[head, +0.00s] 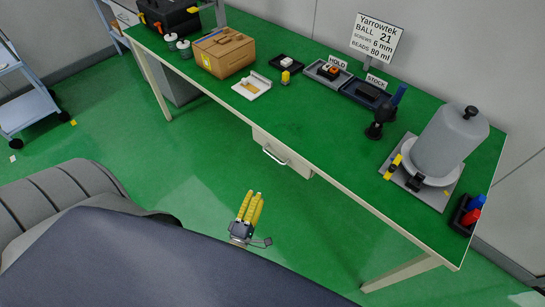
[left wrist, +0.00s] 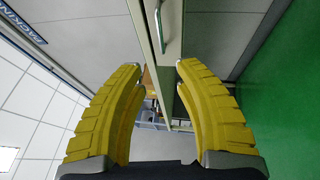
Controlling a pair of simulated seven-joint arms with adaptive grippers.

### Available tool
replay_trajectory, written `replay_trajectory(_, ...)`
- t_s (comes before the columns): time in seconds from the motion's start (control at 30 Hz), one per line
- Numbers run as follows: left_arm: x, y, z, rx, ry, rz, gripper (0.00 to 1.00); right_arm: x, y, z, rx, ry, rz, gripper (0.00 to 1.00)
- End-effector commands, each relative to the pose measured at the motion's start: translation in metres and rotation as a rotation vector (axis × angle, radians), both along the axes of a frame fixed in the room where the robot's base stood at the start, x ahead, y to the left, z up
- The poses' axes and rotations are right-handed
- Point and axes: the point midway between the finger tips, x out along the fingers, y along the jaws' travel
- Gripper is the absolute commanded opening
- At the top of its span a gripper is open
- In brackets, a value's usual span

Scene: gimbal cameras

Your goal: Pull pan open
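The pan looks like the shallow cream drawer (head: 262,138) under the front edge of the green-topped table, with a silver bar handle (head: 275,155). It appears closed. In the left wrist view, the handle (left wrist: 160,28) runs upright, beyond and between my fingertips. My left gripper (head: 250,196) has yellow ribbed fingers and is in front of the table, apart from the handle. Its fingertips also show in the left wrist view (left wrist: 160,68), with a clear empty gap between them. My right gripper is not in view.
The table (head: 330,130) holds a cardboard box (head: 224,52), trays, a black stand (head: 378,118) and a grey cylinder (head: 450,140) on a plate. A table leg (head: 402,273) stands at right. The green floor before the drawer looks clear. A cart (head: 28,105) is far left.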

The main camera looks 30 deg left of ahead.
Motion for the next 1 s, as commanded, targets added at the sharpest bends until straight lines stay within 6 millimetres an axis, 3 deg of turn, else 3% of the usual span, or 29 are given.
replay_trajectory(0.27, 0.023, 0.003, 0.004, -0.02, -0.006, -0.003, 0.33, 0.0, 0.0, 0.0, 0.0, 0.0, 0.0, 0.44)
replay_trajectory(1.0, 0.144, 0.024, 0.025, -0.018, -0.003, -0.003, 0.33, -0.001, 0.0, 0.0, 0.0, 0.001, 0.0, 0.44)
